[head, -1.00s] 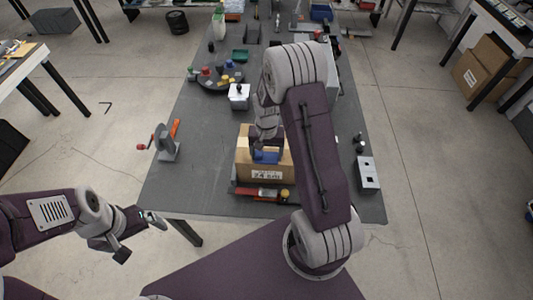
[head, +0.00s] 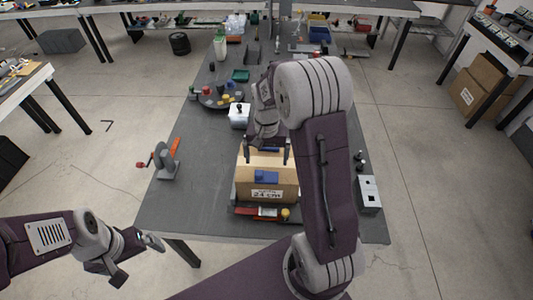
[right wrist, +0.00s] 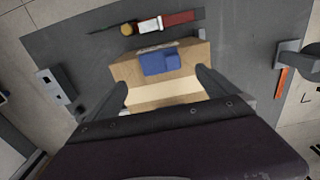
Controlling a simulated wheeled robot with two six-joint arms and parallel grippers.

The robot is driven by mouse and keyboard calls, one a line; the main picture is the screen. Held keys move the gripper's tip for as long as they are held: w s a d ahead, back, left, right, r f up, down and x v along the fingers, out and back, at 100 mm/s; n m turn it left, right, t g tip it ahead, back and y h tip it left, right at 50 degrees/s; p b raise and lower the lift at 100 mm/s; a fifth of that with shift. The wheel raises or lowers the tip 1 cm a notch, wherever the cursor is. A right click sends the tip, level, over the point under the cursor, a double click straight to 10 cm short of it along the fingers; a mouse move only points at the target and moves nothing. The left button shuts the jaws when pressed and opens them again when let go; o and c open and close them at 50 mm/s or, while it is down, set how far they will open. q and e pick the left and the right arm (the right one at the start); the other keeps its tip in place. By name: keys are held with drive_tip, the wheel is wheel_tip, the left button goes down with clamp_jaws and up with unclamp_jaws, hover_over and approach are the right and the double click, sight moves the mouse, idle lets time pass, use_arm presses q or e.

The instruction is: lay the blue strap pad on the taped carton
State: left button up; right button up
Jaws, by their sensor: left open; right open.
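The taped carton (head: 283,192) stands on the dark grey table, with a printed label on its near side. The blue strap pad (head: 266,176) lies on top of the carton, close to its near edge. In the right wrist view the pad (right wrist: 160,61) rests next to the pale tape on the carton (right wrist: 190,75). My right gripper (head: 268,157) is open and empty, above the carton and apart from the pad, towards its far side. My left gripper (head: 138,260) is open and empty, off the table at the lower left.
A grey clamp-like device (head: 168,160) with an orange part stands left. A grey box with dark holes (head: 369,194) stands right. A white container (head: 239,115) and a round tray of small items stand behind.

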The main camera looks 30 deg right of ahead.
drive_tip(key=s+a+n+t, duration=0.1)
drive_tip(key=s+a+n, duration=0.5)
drive_tip(key=s, duration=0.6)
drive_tip(key=shift+s+a+f+b, duration=0.3)
drive_tip(key=shift+s+a+b, duration=0.1)
drive_tip(key=shift+a, duration=0.35)
drive_tip(key=shift+w, duration=0.1)
